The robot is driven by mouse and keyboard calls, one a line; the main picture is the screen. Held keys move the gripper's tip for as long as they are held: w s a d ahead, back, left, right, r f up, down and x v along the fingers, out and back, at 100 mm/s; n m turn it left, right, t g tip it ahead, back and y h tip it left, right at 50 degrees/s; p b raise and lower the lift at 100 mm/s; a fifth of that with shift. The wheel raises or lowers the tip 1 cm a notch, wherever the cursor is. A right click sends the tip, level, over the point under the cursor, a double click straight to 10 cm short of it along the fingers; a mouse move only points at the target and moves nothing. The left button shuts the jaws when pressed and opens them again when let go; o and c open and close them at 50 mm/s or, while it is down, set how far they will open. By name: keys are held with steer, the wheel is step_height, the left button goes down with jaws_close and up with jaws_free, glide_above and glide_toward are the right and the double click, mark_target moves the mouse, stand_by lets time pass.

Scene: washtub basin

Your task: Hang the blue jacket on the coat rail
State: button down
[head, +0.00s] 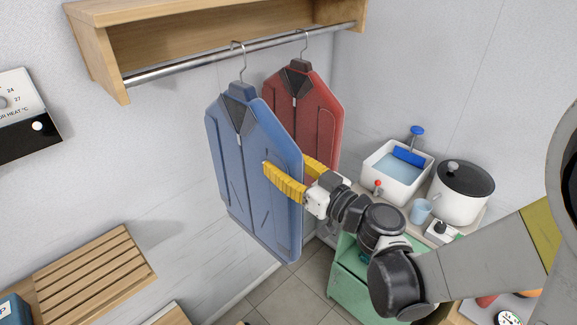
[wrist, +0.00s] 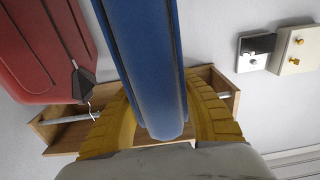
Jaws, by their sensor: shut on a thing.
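The blue jacket (head: 245,160) is upright in the head view, with a wire hanger at its collar. The hanger's hook (head: 239,47) is at the metal coat rail (head: 190,68); I cannot tell whether its weight rests there. My gripper (head: 285,172) has its yellow fingers on either side of the jacket's right edge and is shut on it. In the wrist view the blue jacket (wrist: 145,60) runs edge-on between the yellow fingers (wrist: 160,125). The coat rail (wrist: 62,121) shows behind, partly hidden.
A red jacket (head: 325,115) hangs on the rail to the right, close behind the blue one. A wooden shelf (head: 110,50) is above the rail. A white basin (head: 372,160), a pot (head: 460,190) and a cup (head: 421,210) stand at right. A slatted wooden bench (head: 90,275) is at lower left.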

steer(key=shift+p+x, duration=0.8)
steer(key=shift+x, duration=4.05)
step_height(320, 180, down, 3)
steer(key=b, duration=0.3)
steer(key=shift+s, duration=0.1)
steer(key=c, duration=0.9)
jaws_free()
steer(key=shift+d, duration=0.15)
